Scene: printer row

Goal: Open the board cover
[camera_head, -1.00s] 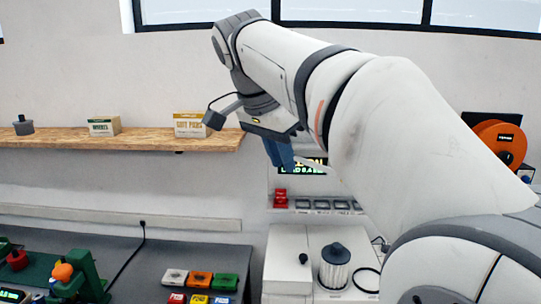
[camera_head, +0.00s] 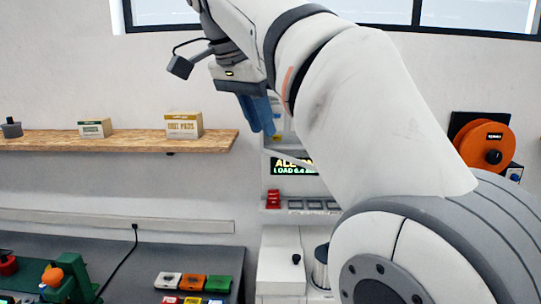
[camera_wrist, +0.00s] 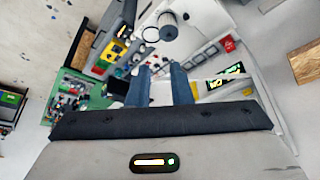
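My gripper (camera_head: 260,112) hangs from the wrist in front of a lit display panel, above the white bench unit. In the wrist view its two blue fingers (camera_wrist: 160,86) stand apart with nothing held between them. A white box-like unit (camera_head: 278,272) with a small black knob (camera_head: 296,259) stands below the gripper, apart from it. I cannot tell whether this is the board cover; no part is clearly marked as one.
A wooden shelf (camera_head: 100,145) with boxes is on the left wall. Coloured blocks (camera_head: 193,282) and a green fixture (camera_head: 75,280) are on the dark table. A row of small trays (camera_head: 305,205) sits below the display (camera_head: 293,168). An orange spool (camera_head: 485,145) hangs right.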

